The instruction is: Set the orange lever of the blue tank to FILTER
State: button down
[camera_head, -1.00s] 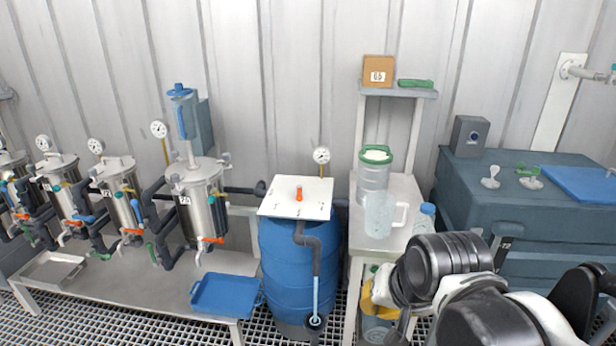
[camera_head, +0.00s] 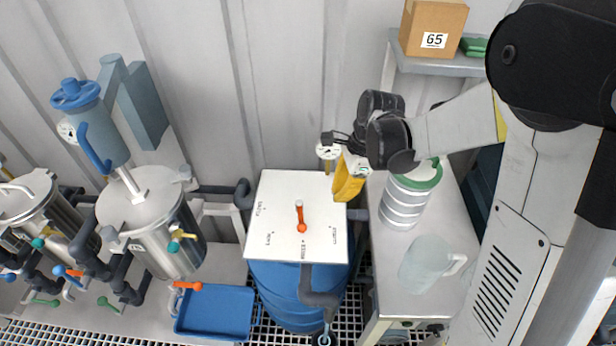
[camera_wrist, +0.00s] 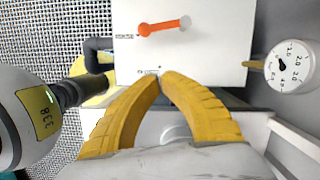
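The blue tank (camera_head: 290,298) stands below the middle of the head view, with a square white plate (camera_head: 275,195) on top. The orange lever (camera_head: 300,216) lies at the plate's middle, its orange knob toward the front label (camera_head: 303,250). The lever also shows in the wrist view (camera_wrist: 163,27), knob to the left beside a label. The label lettering is too small to read surely. My gripper (camera_head: 346,194) is at the plate's right edge in the head view, apart from the lever. In the wrist view its yellow fingertips (camera_wrist: 160,76) meet near another label, with nothing between them.
A gauge (camera_head: 327,151) stands behind the plate, close to my gripper. A shelf to the right holds a green-rimmed container (camera_head: 400,205) and a clear jug (camera_head: 428,266). Steel vessels (camera_head: 150,225) stand on the left, with a blue tray (camera_head: 215,314) between. The space above the plate is clear.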

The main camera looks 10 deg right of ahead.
aim_at(301, 216)
jog(key=a+f+b, duration=0.1)
jog(key=f, duration=0.2)
jog(key=a+f+b, duration=0.2)
jog(key=f, duration=0.1)
jog(key=a+f+b, duration=0.2)
jog(key=f, duration=0.1)
jog(key=shift+a+f, duration=0.2)
jog(key=shift+f, duration=0.2)
jog(key=shift+a+r, duration=0.1)
jog(key=shift+a, duration=0.4)
